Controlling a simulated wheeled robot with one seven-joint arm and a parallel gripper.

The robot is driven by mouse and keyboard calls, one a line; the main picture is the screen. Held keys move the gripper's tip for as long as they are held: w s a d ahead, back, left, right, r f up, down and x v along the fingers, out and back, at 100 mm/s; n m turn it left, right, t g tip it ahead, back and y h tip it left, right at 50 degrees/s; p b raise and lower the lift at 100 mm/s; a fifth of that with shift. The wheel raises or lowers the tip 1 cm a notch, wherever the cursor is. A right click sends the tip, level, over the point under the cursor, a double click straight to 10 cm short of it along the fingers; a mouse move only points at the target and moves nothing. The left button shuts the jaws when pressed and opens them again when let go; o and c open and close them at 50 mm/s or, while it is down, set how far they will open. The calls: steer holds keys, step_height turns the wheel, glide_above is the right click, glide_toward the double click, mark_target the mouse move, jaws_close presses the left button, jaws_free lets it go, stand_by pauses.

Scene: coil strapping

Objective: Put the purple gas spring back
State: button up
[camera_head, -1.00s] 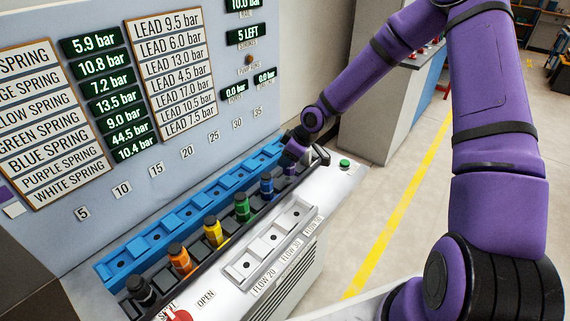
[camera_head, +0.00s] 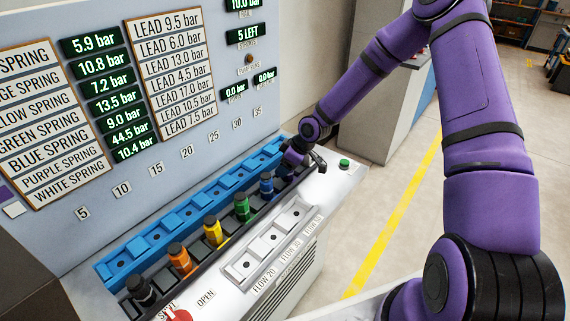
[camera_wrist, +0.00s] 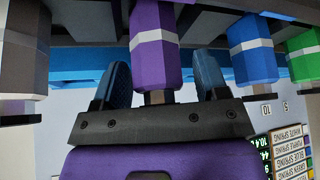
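The purple gas spring (camera_wrist: 154,50), with a pale band, stands between my gripper's two blue-padded fingers in the wrist view. My gripper (camera_wrist: 161,65) is open, with a gap showing between each finger and the spring. In the head view my gripper (camera_head: 300,158) is at the far right end of the row of springs, where it hides the purple spring. The blue spring (camera_head: 266,185) stands just left of it, and also shows in the wrist view (camera_wrist: 254,50). A whitish spring (camera_wrist: 22,60) is on the other side.
Green (camera_head: 241,207), yellow (camera_head: 213,231), orange (camera_head: 179,259) and black (camera_head: 140,290) springs stand along the dark rack. Behind it runs a blue slotted rail (camera_head: 125,250). A pale tray (camera_head: 240,268) with empty places is in front. A red knob (camera_head: 178,315) is at bottom left.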

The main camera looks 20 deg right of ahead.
steer(key=v, duration=1.2)
steer(key=shift+r, duration=0.15)
steer(key=s+d+r+m+h, duration=0.3)
steer(key=s+r+m+h, duration=0.35)
steer(key=s+r, duration=1.25)
steer(key=s+r+m+t, duration=0.1)
steer(key=s+r+m, duration=0.1)
steer(key=s+r, duration=0.3)
steer(key=s+r+m+y, duration=0.1)
steer(key=s+r, duration=0.4)
steer(key=s, duration=0.5)
steer(key=shift+a+m+t, duration=0.2)
steer(key=shift+m+t, duration=0.2)
steer(key=shift+m, duration=0.45)
steer(key=shift+y, duration=0.25)
